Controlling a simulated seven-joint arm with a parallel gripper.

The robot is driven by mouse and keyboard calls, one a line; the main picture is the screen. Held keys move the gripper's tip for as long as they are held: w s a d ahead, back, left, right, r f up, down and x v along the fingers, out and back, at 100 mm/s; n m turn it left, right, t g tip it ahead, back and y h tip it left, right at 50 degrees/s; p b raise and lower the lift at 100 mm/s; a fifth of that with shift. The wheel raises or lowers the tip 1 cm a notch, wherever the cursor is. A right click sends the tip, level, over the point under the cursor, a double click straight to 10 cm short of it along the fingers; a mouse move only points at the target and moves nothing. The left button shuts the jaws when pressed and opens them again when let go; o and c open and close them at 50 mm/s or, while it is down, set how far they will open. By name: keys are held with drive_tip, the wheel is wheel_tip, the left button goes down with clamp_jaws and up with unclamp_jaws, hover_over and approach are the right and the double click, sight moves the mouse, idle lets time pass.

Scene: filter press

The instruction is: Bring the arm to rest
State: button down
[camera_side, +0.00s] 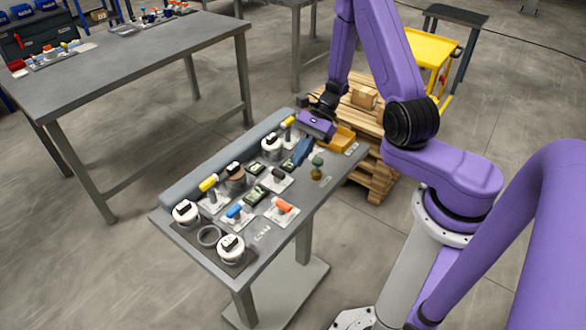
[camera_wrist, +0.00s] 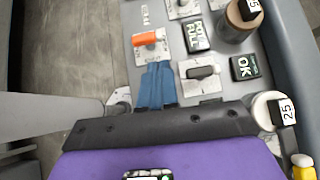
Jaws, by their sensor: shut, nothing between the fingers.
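My gripper (camera_side: 295,163) hangs over the far right part of the grey bench (camera_side: 328,190), its purple body above and its blue fingers pointing down. In the wrist view the two blue fingers (camera_wrist: 158,66) lie side by side, shut with nothing between them. An orange-handled valve (camera_wrist: 148,38) shows just beyond the fingertips in that view. A black-handled valve (camera_wrist: 203,72) shows to their right; in the side view it (camera_side: 278,174) is left of the fingers. I cannot tell the exact height of the fingertips above the bench.
White-topped gauges (camera_side: 186,211), small displays (camera_side: 256,194), yellow (camera_side: 208,183) and blue (camera_side: 235,212) handles crowd the bench. A green-topped knob (camera_side: 317,162) and a yellow bin (camera_side: 342,138) stand near my gripper. A wooden pallet stack (camera_side: 375,180) is behind.

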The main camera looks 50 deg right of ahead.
drive_tip(key=s+a+r+n+g+h, duration=0.6)
drive_tip(key=r+n, duration=0.4)
drive_tip(key=n, duration=0.5)
drive_tip(key=s+r+n+t+h, duration=0.1)
drive_tip(key=s+r+n+t, duration=0.2)
drive_tip(key=s+n, duration=0.4)
drive_tip(key=s+r+n+t+h, duration=0.2)
drive_tip(key=s+r+n, duration=0.2)
drive_tip(key=s+n, duration=0.4)
drive_tip(key=shift+a+n+t, duration=0.25)
drive_tip(key=shift+n+t, duration=0.15)
drive_tip(key=shift+n, duration=0.1)
drive_tip(key=shift+s, duration=0.1)
